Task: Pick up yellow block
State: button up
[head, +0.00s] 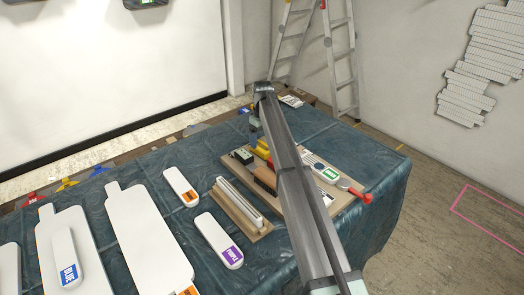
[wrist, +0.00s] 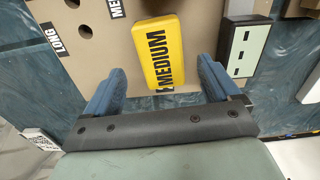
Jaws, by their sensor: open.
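The yellow block (wrist: 160,52), with "MEDIUM" in black letters, lies on a brown board (wrist: 88,50) in the wrist view. My gripper (wrist: 161,68) is open. Its two blue fingers are on either side of the block's near end, with a gap on each side. Nothing is held. I cannot tell how far the fingertips are above the board. In the head view, yellow pieces (head: 263,148) show on the board just left of my arm, which hides part of the board.
A black block with a pale green face (wrist: 243,50) is close to the right finger. In the head view, a wooden holder with white bars (head: 262,229), a purple-labelled white piece (head: 217,238) and a red-handled tool (head: 360,196) are around the board on the blue-covered table (head: 150,165).

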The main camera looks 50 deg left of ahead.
aim_at(262, 146)
jog(key=shift+s+f, duration=0.1)
jog(key=shift+f, duration=2.3)
jog(key=shift+c, duration=0.3)
jog(key=c, duration=1)
jog(key=shift+r, duration=0.1)
